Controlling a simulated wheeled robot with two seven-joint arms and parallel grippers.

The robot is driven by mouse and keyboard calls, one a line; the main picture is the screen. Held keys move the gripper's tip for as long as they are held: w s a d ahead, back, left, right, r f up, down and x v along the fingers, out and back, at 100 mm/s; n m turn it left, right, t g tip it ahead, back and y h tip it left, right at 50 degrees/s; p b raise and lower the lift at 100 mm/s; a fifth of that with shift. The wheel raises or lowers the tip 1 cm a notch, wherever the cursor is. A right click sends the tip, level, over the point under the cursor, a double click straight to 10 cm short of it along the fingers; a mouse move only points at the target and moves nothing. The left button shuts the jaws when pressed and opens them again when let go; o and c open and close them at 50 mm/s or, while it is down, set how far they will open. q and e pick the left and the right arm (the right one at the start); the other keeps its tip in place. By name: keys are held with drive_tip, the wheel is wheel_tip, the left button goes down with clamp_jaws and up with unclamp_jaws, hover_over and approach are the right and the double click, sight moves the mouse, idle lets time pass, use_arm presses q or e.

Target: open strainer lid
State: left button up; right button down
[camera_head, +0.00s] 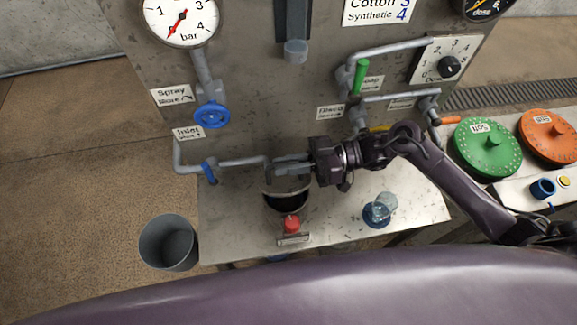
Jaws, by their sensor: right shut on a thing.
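The strainer (286,203) is a dark round cup with a pale rim, standing on the metal bench below the inlet pipe. Its dark inside shows from above. My right gripper (287,167) reaches in from the right, just above and behind the cup. It is shut on the strainer lid, which is mostly hidden by the fingers, so its exact tilt is hard to tell. A red knob (291,223) stands in front of the cup, with a small label below it. My left gripper is not in view.
A blue valve wheel (212,115) and the inlet pipe (235,163) are left of the gripper. A clear glass (381,208) stands right of the strainer. A grey bucket (168,243) is at the left. Green (488,146) and orange (548,137) discs lie at the right.

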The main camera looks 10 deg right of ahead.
drive_tip(key=shift+w+r, duration=0.2)
drive_tip(key=shift+w, duration=0.1)
drive_tip(key=c, duration=1.5)
unclamp_jaws()
drive_tip(key=shift+w+f, duration=0.1)
drive_tip(key=shift+f, duration=0.05)
drive_tip(key=shift+r, duration=0.25)
wheel_tip(320, 180, up, 20)
drive_tip(key=shift+f+b, duration=0.2)
drive_tip(key=shift+b, duration=0.15)
